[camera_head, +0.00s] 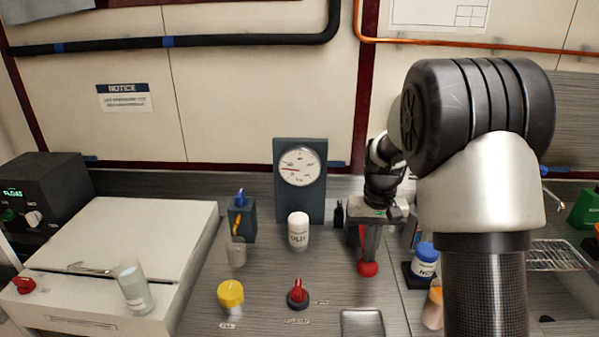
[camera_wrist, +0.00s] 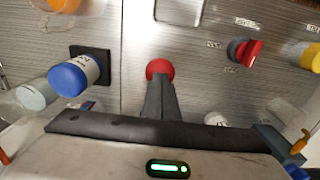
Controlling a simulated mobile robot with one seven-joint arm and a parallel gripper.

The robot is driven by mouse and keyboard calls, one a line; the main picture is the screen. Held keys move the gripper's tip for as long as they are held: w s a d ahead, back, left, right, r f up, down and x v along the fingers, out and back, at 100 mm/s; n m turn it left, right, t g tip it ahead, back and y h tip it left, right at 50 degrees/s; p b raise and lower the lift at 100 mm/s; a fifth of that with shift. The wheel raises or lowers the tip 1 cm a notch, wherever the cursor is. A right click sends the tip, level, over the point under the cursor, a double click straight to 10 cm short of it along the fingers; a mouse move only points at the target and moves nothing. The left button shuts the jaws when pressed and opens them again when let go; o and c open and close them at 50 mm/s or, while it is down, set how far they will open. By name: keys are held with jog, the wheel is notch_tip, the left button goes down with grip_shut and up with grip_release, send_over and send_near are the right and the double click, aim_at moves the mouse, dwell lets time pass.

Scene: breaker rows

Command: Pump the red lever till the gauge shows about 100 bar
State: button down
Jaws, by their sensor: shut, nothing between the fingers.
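The red lever ends in a round red ball knob (camera_head: 368,269), low in front of the back wall. The same red knob (camera_wrist: 160,68) shows in the wrist view. My gripper (camera_head: 369,255) is shut with nothing between its fingers. It points down at the lever, its tips just above or against the knob; I cannot tell whether they touch. Its fingers (camera_wrist: 158,85) hide most of the lever's rod. The gauge (camera_head: 300,166) is a white dial on a dark upright panel; its red needle points left, its figures too small to read.
A white bottle (camera_head: 298,232) stands in front of the gauge panel. A red knob switch (camera_head: 298,295) and a yellow-capped thing (camera_head: 230,296) are nearer. A blue-lidded jar (camera_head: 425,260) stands close right of the lever. A metal tray (camera_head: 362,323) lies in front.

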jog(key=shift+r, duration=0.15)
notch_tip(320, 180, up, 8)
jog(key=p, duration=0.5)
jog(key=shift+f+p, duration=0.25)
jog(key=shift+p, duration=0.15)
dwell(0.5)
jog(key=shift+f+b, duration=2.55)
jog(key=shift+f, duration=1.45)
notch_tip(320, 180, up, 8)
jog(key=p, duration=0.6)
jog(key=shift+f, duration=0.15)
